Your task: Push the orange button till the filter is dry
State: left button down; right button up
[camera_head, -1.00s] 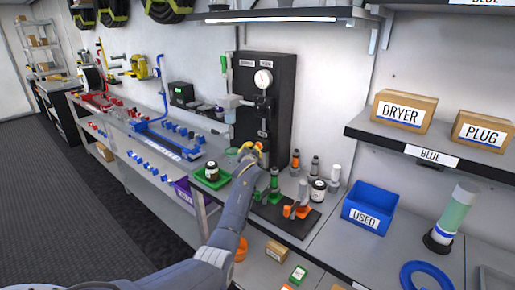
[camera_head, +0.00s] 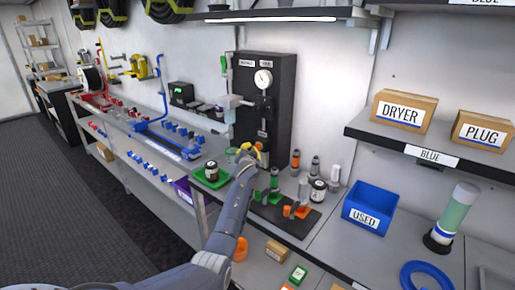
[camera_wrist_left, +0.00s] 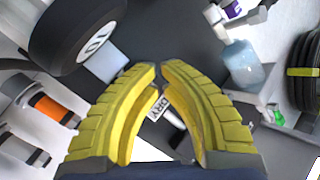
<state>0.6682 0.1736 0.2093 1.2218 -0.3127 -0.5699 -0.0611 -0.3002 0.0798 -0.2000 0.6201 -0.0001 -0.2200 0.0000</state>
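My left gripper (camera_head: 250,150) is in front of the lower part of a black panel (camera_head: 283,100) on the bench. In the left wrist view its yellow fingers (camera_wrist_left: 160,68) are closed together at the tips, with nothing seen between them. A label reading DRY (camera_wrist_left: 158,108) shows through the gap behind the tips. The orange button cannot be made out clearly; the gripper may cover it. A clear filter bowl (camera_head: 230,110) hangs at the panel's left, and a bluish clear bowl (camera_wrist_left: 245,66) shows in the left wrist view. My right gripper is not in view.
A round gauge (camera_head: 264,78) sits high on the panel. Right of the gripper stand several small bottles and an orange-banded cylinder (camera_head: 295,160). A green tray (camera_head: 211,180) with a jar is to the left. A blue USED bin (camera_head: 370,206) stands farther right.

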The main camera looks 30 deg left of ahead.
pick_arm(q)
jog(key=shift+s, duration=0.2)
jog(key=shift+s+a, duration=0.25)
jog(key=shift+s, duration=0.95)
jog(key=shift+s+a, duration=0.2)
jog(key=shift+s, duration=0.95)
